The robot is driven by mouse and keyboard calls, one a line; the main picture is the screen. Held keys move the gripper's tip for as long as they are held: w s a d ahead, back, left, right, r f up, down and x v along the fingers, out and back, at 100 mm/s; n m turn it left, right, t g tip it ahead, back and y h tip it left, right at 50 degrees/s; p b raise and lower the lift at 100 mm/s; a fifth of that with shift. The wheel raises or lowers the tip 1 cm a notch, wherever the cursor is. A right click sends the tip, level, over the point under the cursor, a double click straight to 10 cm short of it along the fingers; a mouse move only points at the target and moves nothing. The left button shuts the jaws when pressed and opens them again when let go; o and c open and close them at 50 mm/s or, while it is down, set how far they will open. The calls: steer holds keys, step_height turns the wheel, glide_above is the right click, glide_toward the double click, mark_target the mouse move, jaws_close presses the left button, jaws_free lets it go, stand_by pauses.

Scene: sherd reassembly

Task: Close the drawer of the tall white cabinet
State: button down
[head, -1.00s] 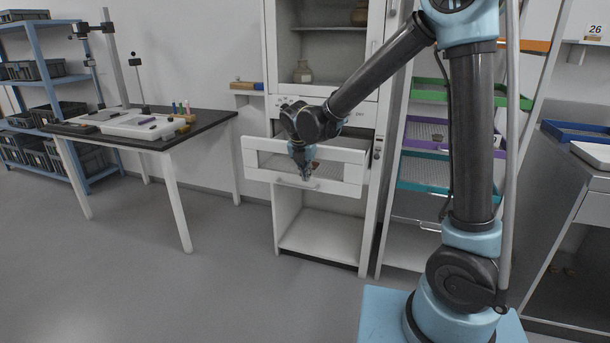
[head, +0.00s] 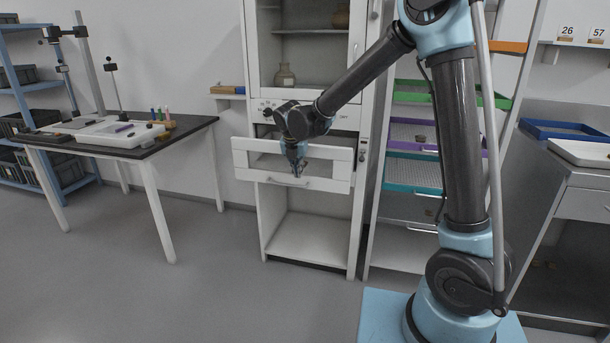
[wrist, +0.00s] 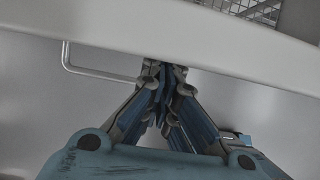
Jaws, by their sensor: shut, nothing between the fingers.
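The tall white cabinet (head: 250,110) stands against the back wall. Its drawer (head: 325,183) is pulled out below the shelf compartment, with a bar handle (head: 285,180) on its front. My gripper (head: 296,172) is shut and empty at the drawer front, close to the handle. In the wrist view my gripper (wrist: 163,72) points at the white drawer front (wrist: 150,28), and the handle (wrist: 90,72) shows to its left. I cannot tell whether the fingertips touch the drawer front. A mesh surface shows inside the drawer.
A dark-topped table (head: 180,126) with a white tray stands to the left. A rack with green, purple and teal trays (head: 412,174) stands right of the cabinet. The floor (head: 190,290) in front is clear.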

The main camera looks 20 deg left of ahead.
steer(key=w, duration=1.6)
steer(key=shift+w, duration=0.25)
